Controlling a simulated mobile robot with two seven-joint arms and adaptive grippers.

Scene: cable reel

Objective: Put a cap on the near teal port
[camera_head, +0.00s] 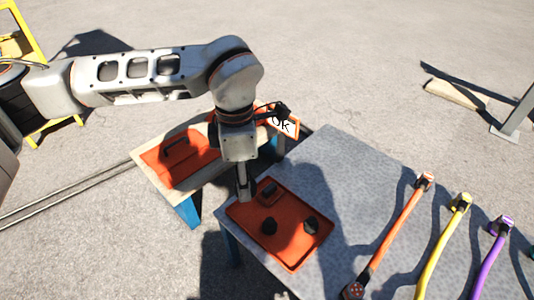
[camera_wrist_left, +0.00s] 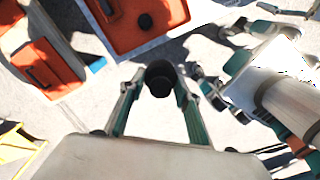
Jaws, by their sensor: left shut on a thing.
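My left gripper (camera_head: 243,190) hangs just beyond the left edge of an orange tray (camera_head: 290,258) on the grey table. In the left wrist view its two fingers (camera_wrist_left: 158,95) are shut on a round black cap (camera_wrist_left: 160,78). In the head view I cannot make out this held cap. Two more black caps, a left one (camera_head: 269,226) and a right one (camera_head: 311,226), sit in the tray. I cannot identify the near teal port in either view.
Orange (camera_head: 402,228), yellow (camera_head: 443,245) and purple (camera_head: 488,258) cables stand along the grey table (camera_head: 350,165). A second orange tray or lid (camera_head: 185,155) with a dark handle lies on a wooden-topped table behind.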

